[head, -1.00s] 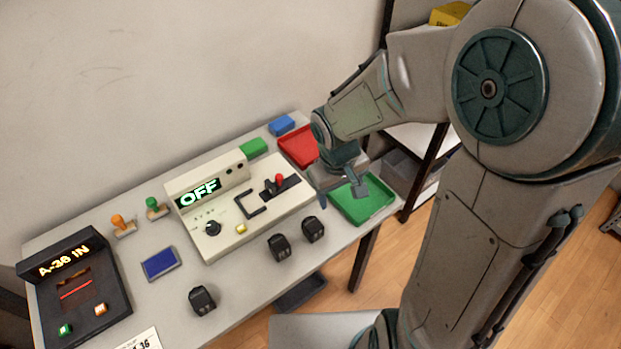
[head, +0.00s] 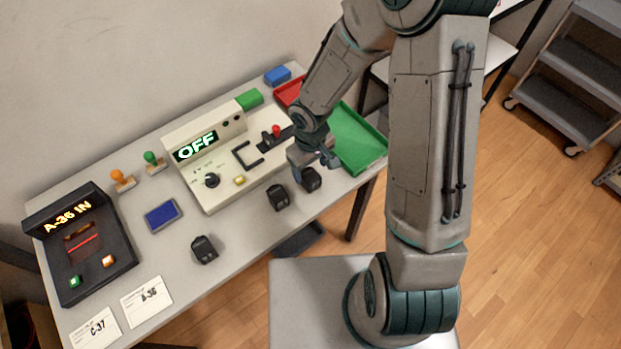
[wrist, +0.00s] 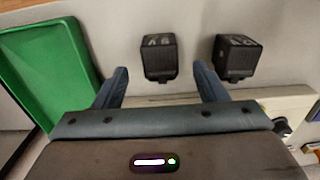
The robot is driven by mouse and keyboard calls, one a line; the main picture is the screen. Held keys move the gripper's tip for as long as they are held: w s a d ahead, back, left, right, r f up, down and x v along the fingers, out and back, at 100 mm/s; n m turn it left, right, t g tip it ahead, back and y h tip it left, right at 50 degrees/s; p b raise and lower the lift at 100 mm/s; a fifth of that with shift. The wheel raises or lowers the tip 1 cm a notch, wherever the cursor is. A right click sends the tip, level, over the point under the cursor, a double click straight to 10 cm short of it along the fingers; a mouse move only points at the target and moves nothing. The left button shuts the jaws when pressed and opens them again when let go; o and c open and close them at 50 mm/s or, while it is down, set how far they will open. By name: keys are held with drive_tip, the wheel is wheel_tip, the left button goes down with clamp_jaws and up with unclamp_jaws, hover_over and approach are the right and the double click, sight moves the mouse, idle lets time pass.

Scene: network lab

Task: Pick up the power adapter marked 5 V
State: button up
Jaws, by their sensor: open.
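Three black power adapters lie on the grey table. One (head: 311,179) is right by my gripper (head: 316,163), another (head: 277,197) is just left of it, and a third (head: 204,249) is farther left near the front edge. In the wrist view, the near adapter (wrist: 159,58) appears between and beyond the open fingers of my gripper (wrist: 160,72). The second adapter (wrist: 237,58) is to the right, outside the fingers. Both carry faint markings that I cannot read surely, so I cannot tell which is 5 V. My gripper is empty.
A green tray (head: 357,140) and a red tray (head: 288,93) are at the table's right end. A cream console (head: 222,188) reading OFF stands behind the adapters. A blue pad (head: 162,216), two stamps, a dark A-36 IN unit (head: 84,262) and cards are left.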

sight(310, 174)
drive_tip(key=shift+w+a+f, duration=0.1)
drive_tip(key=shift+w+f, duration=0.05)
drive_tip(key=shift+f, duration=2.6)
drive_tip(key=c, duration=1.2)
drive_tip(key=shift+r, duration=0.1)
drive_tip(key=shift+c, duration=0.2)
